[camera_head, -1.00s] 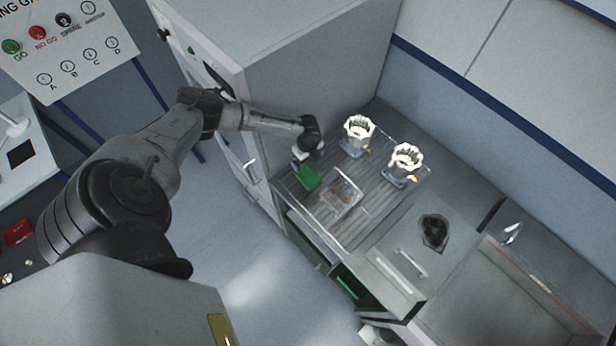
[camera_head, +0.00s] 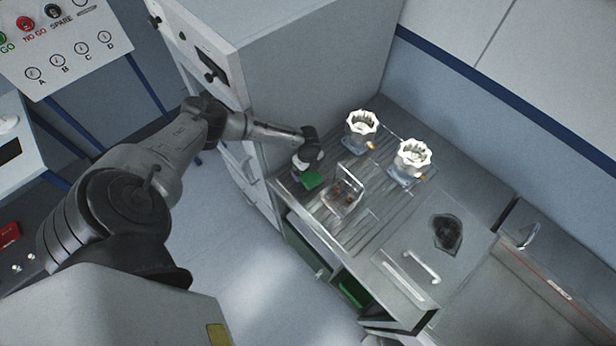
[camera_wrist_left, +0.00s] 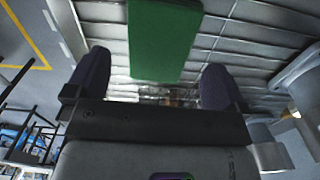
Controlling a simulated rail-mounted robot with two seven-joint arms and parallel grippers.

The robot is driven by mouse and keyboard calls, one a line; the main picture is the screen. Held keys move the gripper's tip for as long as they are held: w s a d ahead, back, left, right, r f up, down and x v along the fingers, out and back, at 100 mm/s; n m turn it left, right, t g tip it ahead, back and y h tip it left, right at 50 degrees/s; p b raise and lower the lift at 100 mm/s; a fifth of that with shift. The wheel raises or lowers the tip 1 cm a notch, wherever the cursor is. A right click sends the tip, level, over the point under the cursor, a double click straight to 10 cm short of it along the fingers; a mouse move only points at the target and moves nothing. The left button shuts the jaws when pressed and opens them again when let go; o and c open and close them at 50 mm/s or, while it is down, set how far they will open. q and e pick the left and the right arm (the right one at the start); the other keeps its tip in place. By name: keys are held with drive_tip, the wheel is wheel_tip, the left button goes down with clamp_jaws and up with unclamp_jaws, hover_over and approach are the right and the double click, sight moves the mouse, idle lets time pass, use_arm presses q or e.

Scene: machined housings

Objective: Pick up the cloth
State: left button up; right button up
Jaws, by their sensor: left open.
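A flat green rectangle (camera_head: 311,180), which looks like the folded cloth, lies at the left front of the ribbed metal worktop. It also shows in the left wrist view (camera_wrist_left: 165,40), at the top between and beyond the fingers. My left gripper (camera_head: 298,174) is just left of the cloth and close to it in the head view, partly covering it. In the wrist view the fingers of my left gripper (camera_wrist_left: 156,82) are wide apart with nothing between the tips. Contact with the cloth cannot be made out. My right gripper is not in view.
A clear box (camera_head: 343,200) with small brown pieces stands right of the cloth. Two white toothed housings (camera_head: 361,128) (camera_head: 412,158) stand behind on the worktop (camera_head: 375,205). A dark irregular patch (camera_head: 446,233) is further right. A tall grey cabinet (camera_head: 290,70) rises closely behind my left arm.

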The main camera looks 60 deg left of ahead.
sight(308, 174)
use_arm(q)
wheel_tip(308, 174, down, 4)
drive_tip(key=b, duration=0.3)
drive_tip(key=shift+f, duration=0.15)
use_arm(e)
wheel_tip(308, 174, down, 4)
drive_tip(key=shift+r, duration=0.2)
use_arm(q)
drive_tip(key=c, duration=1)
drive_tip(key=shift+o, duration=0.2)
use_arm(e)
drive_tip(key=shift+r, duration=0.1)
use_arm(q)
drive_tip(key=shift+r+p, duration=0.65)
wheel_tip(308, 174, up, 3)
drive_tip(key=p, duration=0.2)
drive_tip(key=shift+p, duration=0.35)
drive_tip(key=s+d+p, duration=0.2)
drive_tip(key=s+p, duration=0.2)
drive_tip(key=s, duration=0.4)
drive_tip(key=s+d+p, duration=0.2)
drive_tip(key=s+p, duration=0.3)
drive_tip(key=s, duration=0.4)
drive_tip(key=shift+s+f, duration=0.3)
drive_tip(key=shift+f, duration=0.05)
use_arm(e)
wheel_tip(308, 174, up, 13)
